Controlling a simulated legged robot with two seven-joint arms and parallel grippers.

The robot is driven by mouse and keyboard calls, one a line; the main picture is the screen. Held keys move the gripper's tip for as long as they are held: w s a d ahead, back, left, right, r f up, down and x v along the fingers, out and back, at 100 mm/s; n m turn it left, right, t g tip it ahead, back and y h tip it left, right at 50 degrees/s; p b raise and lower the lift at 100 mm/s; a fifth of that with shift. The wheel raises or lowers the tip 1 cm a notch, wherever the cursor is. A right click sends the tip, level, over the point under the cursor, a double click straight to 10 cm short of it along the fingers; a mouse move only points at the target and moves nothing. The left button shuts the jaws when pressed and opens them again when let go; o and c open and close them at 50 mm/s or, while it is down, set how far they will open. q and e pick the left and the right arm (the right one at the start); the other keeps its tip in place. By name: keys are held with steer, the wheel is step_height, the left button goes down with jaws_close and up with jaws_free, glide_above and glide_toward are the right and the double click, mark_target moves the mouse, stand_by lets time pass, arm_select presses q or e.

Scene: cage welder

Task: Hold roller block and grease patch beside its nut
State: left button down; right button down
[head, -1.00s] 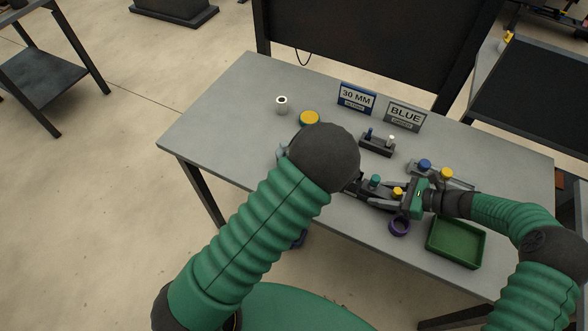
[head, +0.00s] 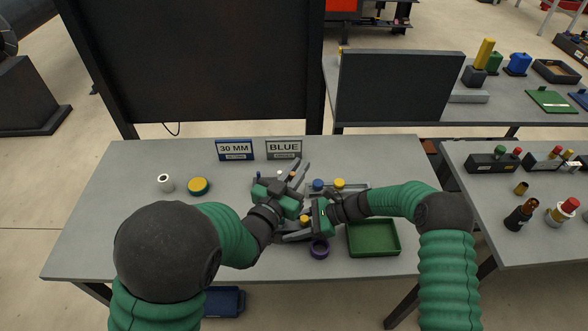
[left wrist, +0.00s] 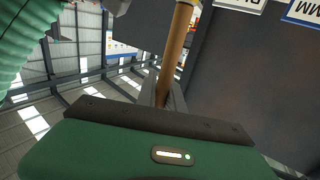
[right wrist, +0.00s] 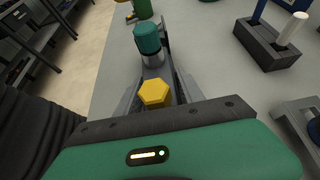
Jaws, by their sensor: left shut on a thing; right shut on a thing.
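My left gripper (head: 297,176) is raised over the middle of the table, its fingers pointing up and right. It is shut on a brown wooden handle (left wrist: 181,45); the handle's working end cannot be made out. My right gripper (right wrist: 158,82) is shut on the roller block, low over the table's front part. Between its fingers shows a yellow hexagonal nut (right wrist: 154,92), with a teal-capped roller (right wrist: 148,42) beyond it. The nut also shows in the head view (head: 304,219), just below my left gripper. The grease patch cannot be made out.
A green tray (head: 374,252) and a purple ring (head: 319,249) lie in front. Blue and yellow knobs (head: 339,183) stand behind my right gripper. A yellow-topped tin (head: 198,186) and white roll (head: 165,183) stand left. Signs (head: 284,149) stand at the back.

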arm_select(q)
step_height(320, 180, down, 8)
stand_by(0.6)
steer(key=shift+f, duration=0.45)
stand_by(0.6)
steer(key=shift+w, duration=0.6)
steer(key=shift+s, duration=1.2)
steer(key=shift+w, duration=0.1)
